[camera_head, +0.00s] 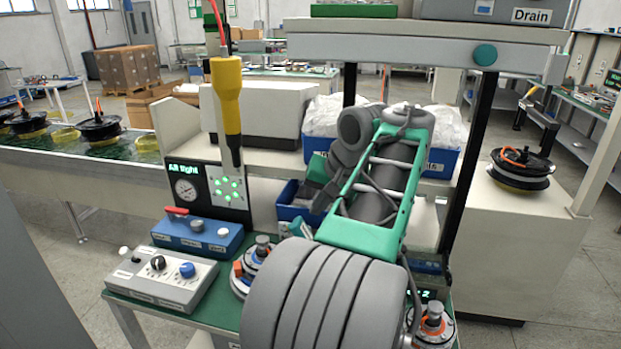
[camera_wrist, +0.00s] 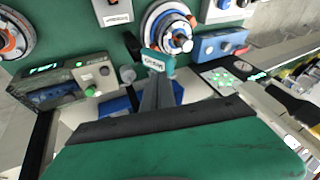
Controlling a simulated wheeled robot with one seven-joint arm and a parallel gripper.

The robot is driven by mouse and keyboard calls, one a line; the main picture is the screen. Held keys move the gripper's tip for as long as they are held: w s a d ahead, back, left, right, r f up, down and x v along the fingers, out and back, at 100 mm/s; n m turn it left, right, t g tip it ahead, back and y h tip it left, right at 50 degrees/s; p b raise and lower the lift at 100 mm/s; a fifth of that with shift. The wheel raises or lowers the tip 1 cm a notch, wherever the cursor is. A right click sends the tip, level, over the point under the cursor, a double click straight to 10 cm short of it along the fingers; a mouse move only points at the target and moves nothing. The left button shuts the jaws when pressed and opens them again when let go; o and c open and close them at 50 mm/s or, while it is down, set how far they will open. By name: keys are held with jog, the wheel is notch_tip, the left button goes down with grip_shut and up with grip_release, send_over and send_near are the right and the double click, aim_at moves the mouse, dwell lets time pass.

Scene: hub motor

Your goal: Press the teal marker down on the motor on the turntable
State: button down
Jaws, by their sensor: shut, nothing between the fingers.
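In the wrist view, my gripper (camera_wrist: 157,80) points at the bench with its fingers shut and empty. Just beyond the fingertips is a teal piece with a white label (camera_wrist: 153,64); I cannot tell whether it is the marker or whether the fingers touch it. Behind it is a round motor (camera_wrist: 170,28) on white and blue rings, with an orange part and a grey knob. This motor also shows in the head view (camera_head: 261,249), left of my arm and partly hidden by it. A similar round unit (camera_head: 435,322) stands to the right. My arm hides the fingertips in the head view.
A blue box (camera_head: 197,234) and a grey control box (camera_head: 162,276) stand on the bench's left. A yellow tool (camera_head: 228,95) hangs above the Air tight panel (camera_head: 207,188). A shelf (camera_head: 420,45) with a teal disc (camera_head: 485,54) crosses behind my arm. Blue bins stand behind.

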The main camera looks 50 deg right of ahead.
jog(key=s+d+r, duration=0.3)
jog(key=s, duration=0.1)
jog(key=b, duration=0.3)
send_near(305, 229)
notch_tip(305, 229, down, 3)
jog(key=d, duration=0.2)
jog(key=shift+w+a+f+m, duration=0.2)
jog(key=shift+w+a+f, duration=0.2)
jog(key=shift+w, duration=0.2)
jog(key=shift+w+a+f+m, duration=0.2)
jog(key=shift+w+a+f, duration=0.1)
jog(key=shift+w+f, duration=0.35)
jog(key=shift+w, duration=0.1)
jog(key=shift+b, duration=0.3)
